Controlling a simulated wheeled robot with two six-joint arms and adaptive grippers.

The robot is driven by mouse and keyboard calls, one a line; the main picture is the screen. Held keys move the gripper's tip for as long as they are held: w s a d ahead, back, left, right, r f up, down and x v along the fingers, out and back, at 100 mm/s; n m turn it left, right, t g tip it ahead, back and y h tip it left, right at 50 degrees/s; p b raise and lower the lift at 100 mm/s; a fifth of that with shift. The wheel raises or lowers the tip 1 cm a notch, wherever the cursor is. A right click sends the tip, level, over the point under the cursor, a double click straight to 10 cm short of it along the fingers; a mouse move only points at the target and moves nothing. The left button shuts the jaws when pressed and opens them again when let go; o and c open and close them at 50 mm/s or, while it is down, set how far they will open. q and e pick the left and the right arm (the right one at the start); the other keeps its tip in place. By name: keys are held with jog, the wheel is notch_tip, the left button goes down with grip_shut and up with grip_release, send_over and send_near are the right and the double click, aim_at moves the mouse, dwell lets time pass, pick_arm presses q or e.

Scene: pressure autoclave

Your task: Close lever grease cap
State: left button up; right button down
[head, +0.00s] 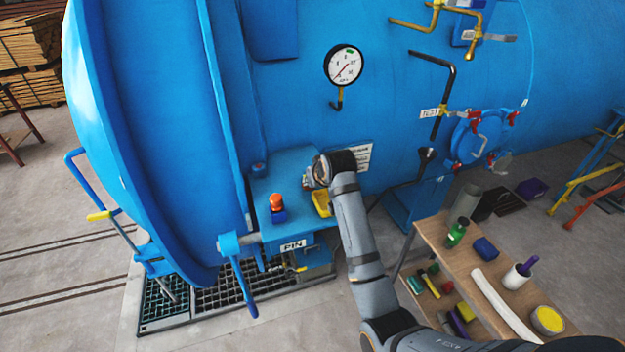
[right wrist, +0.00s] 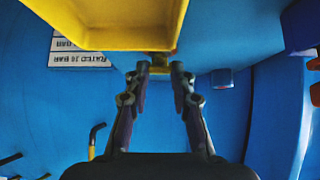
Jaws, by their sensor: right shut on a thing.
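A yellow cap-like piece (head: 322,203) sits at the right edge of the blue box (head: 285,180) on the vessel's side. I take it for the lever grease cap. In the right wrist view the yellow piece (right wrist: 110,22) fills the upper left, close to the camera. My right gripper (head: 315,174) is just above it in the head view. In the wrist view its fingertips (right wrist: 160,69) are closed around a small yellow-brown tab (right wrist: 158,60) at the edge of the yellow piece. The fingertips partly hide the tab, and my arm hides some of the box. My left gripper is not in view.
An orange-topped knob (head: 277,203) stands on the box left of the yellow piece. A blue lever (head: 243,273) hangs at lower left, near the PIN label (head: 293,245). A wooden workbench (head: 465,270) with tools is at right. A pressure gauge (head: 343,65) is above.

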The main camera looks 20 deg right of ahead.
jog(key=shift+s+f+t+b, duration=0.25)
jog(key=shift+f+t+b, duration=0.35)
jog(key=shift+t+b, duration=0.5)
jog(key=c, duration=1.1)
grip_release()
jog(key=shift+s+r, duration=0.1)
jog(key=v, duration=1.1)
jog(key=shift+s+r, duration=0.2)
jog(key=shift+s, duration=0.15)
